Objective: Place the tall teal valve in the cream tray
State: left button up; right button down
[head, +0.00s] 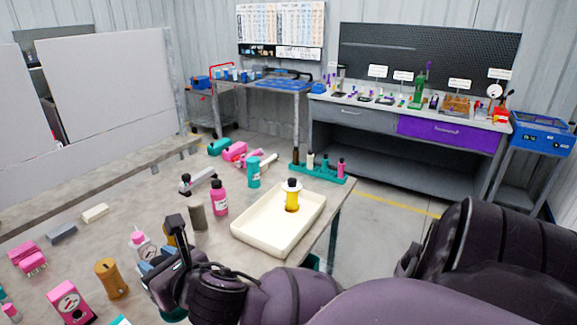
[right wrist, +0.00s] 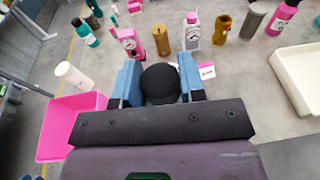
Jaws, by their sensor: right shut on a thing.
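My right gripper (head: 160,268) is shut on a black-capped thing, the teal valve (right wrist: 160,84). In the right wrist view, its round black top sits between the blue finger pads. A yellow valve with a black cap (head: 291,197) stands upright in the tray. My left gripper is not in view.
A pink bottle (head: 220,198) and a dark cylinder (head: 197,217) stand left of the tray. A teal cylinder (head: 253,173) and a teal rack (head: 318,171) are behind it. Gauges and a gold cylinder (head: 112,278) stand at left. The tray's front part is clear.

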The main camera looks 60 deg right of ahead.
aim_at(269, 232)
jog(key=k+l, duration=0.1)
jog(key=l, duration=1.25)
